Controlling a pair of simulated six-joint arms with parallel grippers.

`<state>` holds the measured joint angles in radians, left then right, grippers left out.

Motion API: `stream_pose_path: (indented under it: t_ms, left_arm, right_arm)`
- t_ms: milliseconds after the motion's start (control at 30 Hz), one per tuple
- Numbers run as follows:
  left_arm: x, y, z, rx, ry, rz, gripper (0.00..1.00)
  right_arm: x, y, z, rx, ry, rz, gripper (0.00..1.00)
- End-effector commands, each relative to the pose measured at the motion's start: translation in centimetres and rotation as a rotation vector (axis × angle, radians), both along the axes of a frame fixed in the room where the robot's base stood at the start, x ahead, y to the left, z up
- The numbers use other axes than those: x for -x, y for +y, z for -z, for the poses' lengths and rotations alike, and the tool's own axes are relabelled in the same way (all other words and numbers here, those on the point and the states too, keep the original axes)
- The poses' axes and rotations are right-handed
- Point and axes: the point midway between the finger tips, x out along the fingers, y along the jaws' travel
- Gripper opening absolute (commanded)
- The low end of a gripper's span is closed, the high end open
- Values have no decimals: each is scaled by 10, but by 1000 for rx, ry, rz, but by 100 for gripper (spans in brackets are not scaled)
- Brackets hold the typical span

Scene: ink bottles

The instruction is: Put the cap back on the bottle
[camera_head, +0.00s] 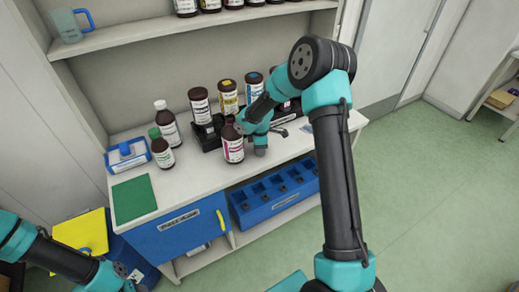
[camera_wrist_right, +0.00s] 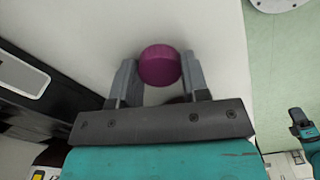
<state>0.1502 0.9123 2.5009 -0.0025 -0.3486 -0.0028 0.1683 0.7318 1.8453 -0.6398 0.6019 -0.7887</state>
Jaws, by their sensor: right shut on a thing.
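A brown bottle (camera_head: 233,150) with a white and magenta label stands upright on the white counter, in front of a black rack. Its neck top is too small to make out clearly. My right gripper (camera_head: 262,145) is just to the right of this bottle, pointing down near the counter. In the right wrist view a round magenta cap (camera_wrist_right: 160,65) sits between the two grey fingers of my right gripper (camera_wrist_right: 159,76), which is shut on it. The bottle does not show in the wrist view. My left arm enters at the lower left, but its gripper is outside the frame.
Several bottles stand in the black rack (camera_head: 209,135) behind. A green-capped bottle (camera_head: 161,149) and a white-capped bottle (camera_head: 168,121) stand left, beside a blue and white box (camera_head: 127,155). A green mat (camera_head: 134,198) lies at the counter's left front. A blue crate (camera_head: 275,207) sits below.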

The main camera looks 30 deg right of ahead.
Motion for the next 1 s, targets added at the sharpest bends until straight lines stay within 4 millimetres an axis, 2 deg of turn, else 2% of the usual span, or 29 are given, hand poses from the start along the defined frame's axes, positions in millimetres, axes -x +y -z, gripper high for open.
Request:
stream_pose_path:
  t_ms: [167, 433, 667, 1000]
  left_arm:
    - [0, 0, 0, 0, 0, 0, 43]
    - [0, 0, 0, 0, 0, 0, 43]
    - [0, 0, 0, 0, 0, 0, 43]
    - [0, 0, 0, 0, 0, 0, 43]
  right_arm:
    - [0, 0, -8, 1, -2, -1, 20]
    - [0, 1, -38, 0, -3, 0, 20]
    - [31, 19, -39, 1, 1, -2, 20]
    - [97, 59, -46, 0, 1, -4, 20]
